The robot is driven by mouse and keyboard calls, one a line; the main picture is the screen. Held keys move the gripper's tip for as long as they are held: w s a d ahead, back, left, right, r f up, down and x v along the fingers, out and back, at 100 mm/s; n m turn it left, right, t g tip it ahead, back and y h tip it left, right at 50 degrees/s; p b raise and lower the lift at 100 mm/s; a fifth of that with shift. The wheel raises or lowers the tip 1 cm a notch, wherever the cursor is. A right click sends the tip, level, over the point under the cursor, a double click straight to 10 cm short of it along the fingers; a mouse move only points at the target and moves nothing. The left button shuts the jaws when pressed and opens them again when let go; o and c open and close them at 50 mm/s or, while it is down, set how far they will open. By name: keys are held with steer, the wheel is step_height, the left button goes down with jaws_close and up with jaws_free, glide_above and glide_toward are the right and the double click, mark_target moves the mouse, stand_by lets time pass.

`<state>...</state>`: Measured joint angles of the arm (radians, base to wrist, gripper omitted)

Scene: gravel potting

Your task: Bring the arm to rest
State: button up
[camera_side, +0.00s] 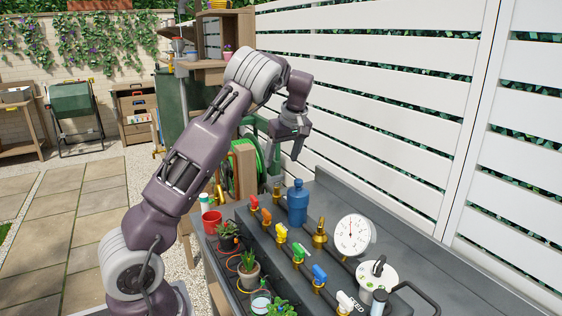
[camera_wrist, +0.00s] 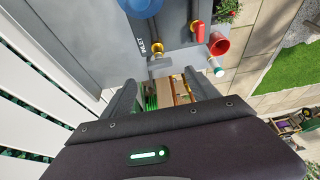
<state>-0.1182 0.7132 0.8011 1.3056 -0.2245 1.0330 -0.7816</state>
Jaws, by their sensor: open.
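My gripper (camera_side: 297,143) hangs in the air above the far end of the grey workbench, clear of everything on it. In the wrist view its two fingers (camera_wrist: 163,95) stand apart with nothing held between them. My arm reaches up and over from the lower left of the side view. Below the gripper in the side view is a blue bottle (camera_side: 297,203) on the bench.
A raised grey ledge carries several pipes with coloured valve handles, such as a yellow one (camera_side: 281,233), and a white gauge (camera_side: 353,235). A red pot (camera_side: 211,222) and potted plants (camera_side: 249,270) stand at the left. A white slatted fence (camera_side: 390,95) is behind.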

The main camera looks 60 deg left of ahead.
steer(key=s+d+r+m+t+h, duration=0.1)
steer(key=s+d+r+m, duration=0.25)
steer(key=d, duration=0.45)
steer(key=s+d+r+m+t+h, duration=0.25)
steer(key=s+d, duration=0.25)
steer(key=d, duration=0.4)
steer(key=s+d+r+m+t+h, duration=0.1)
steer(key=s+d+r+m, duration=0.35)
steer(key=d, duration=0.35)
steer(key=s+d+f+m, duration=0.2)
steer(key=s+d+m, duration=0.2)
steer(key=s, duration=0.3)
steer(key=s+d+f+m+t, duration=0.1)
steer(key=s+d+f+m, duration=0.1)
steer(key=s, duration=0.5)
steer(key=d+m, duration=0.1)
steer(key=d, duration=0.1)
steer(key=shift+s+d+m, duration=0.2)
steer(key=shift+d+m, duration=0.15)
steer(key=shift+d, duration=0.05)
